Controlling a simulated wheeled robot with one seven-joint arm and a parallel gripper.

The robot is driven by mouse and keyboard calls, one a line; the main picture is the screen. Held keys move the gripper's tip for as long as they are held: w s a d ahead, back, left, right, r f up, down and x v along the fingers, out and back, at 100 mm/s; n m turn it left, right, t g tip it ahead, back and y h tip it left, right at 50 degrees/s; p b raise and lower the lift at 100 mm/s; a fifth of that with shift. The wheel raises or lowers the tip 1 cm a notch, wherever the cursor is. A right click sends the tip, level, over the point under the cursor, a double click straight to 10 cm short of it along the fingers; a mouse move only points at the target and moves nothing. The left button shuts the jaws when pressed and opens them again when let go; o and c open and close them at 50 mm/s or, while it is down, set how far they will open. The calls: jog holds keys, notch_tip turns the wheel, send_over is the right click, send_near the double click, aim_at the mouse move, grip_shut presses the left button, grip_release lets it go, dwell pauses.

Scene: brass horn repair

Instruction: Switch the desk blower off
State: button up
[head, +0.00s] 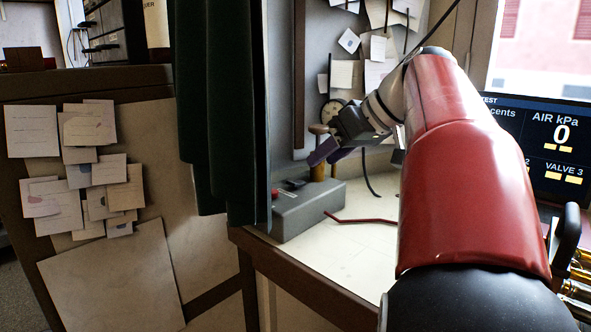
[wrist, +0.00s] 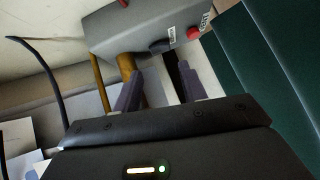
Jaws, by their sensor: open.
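A grey metal box (head: 307,209), which looks like the desk blower, stands on the desk's left corner beside the dark green curtain. A red button (head: 275,193) and a dark part (head: 292,184) show on it in the head view. In the wrist view the box (wrist: 125,27) is upside down, with the red button (wrist: 193,33) near white labels and a dark part (wrist: 161,46) to its left. My gripper (head: 322,153) is open and empty, above and behind the box. In the wrist view its fingers (wrist: 160,80) point toward the box, apart from the button. I cannot read the switch position.
The green curtain (head: 222,110) hangs close to the box's left side. A wooden-handled tool (head: 318,170) stands behind the box, near my fingers. A red rod or cable (head: 360,219) lies on the desk (head: 350,255). A monitor (head: 555,135) reads AIR kPa 0.

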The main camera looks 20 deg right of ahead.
aim_at(294, 183)
jog(key=x, duration=0.7)
jog(key=shift+s, duration=0.1)
jog(key=c, duration=0.7)
jog(key=a+f+h+b, duration=0.1)
jog(key=b, duration=0.2)
jog(key=shift+s+n+b, duration=0.1)
jog(key=shift+n+b, duration=0.2)
jog(key=shift+n, duration=0.1)
jog(key=shift+s+a+r+n+t+h+b, duration=0.15)
jog(key=shift+n+t+h+b, duration=0.3)
jog(key=shift+h+b, duration=0.5)
jog(key=shift+r+b, duration=0.2)
jog(key=shift+b, duration=0.25)
jog(key=shift+r, duration=0.1)
jog(key=o, duration=0.7)
